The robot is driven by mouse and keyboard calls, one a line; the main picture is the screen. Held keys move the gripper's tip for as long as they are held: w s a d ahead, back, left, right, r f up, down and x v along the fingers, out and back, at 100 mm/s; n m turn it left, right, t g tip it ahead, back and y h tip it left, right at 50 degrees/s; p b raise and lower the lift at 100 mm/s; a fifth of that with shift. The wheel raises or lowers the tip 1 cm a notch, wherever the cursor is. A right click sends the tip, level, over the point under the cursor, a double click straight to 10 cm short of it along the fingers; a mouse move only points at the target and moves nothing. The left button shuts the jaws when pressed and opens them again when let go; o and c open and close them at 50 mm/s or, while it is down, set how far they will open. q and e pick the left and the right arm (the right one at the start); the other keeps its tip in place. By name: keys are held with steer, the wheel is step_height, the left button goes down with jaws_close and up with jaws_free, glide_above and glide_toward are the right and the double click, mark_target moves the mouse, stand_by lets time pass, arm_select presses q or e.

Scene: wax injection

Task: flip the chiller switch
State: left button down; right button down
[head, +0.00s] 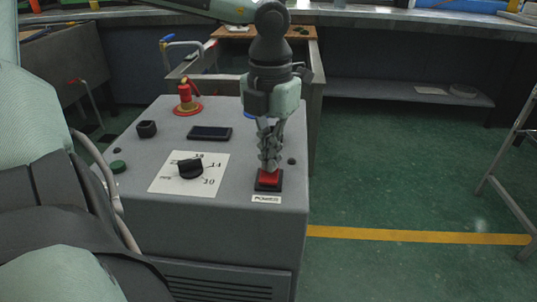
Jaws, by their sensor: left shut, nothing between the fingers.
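The chiller (218,233) is a grey box with a flat top in the middle of the head view. Its switch (268,179) is a red rocker in a dark frame near the front right of the top, above a "POWER" label (266,199). My left gripper (269,166) points straight down over the switch, shut and empty. Its fingertips are at the switch's rear edge and hide part of it. I cannot tell whether they touch it. My right gripper is not in view.
A black dial (191,169) on a white numbered plate sits left of the switch. A dark display (210,133), a red-handled valve (186,95) and a green button (118,167) are also on top. Open green floor (400,180) lies to the right.

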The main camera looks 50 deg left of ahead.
arm_select(q)
steer(key=shift+f, duration=0.2)
steer(key=shift+r, duration=0.1)
steer(key=shift+r+p, duration=1.55)
steer(key=shift+r, duration=1.9)
steer(key=shift+s, duration=0.1)
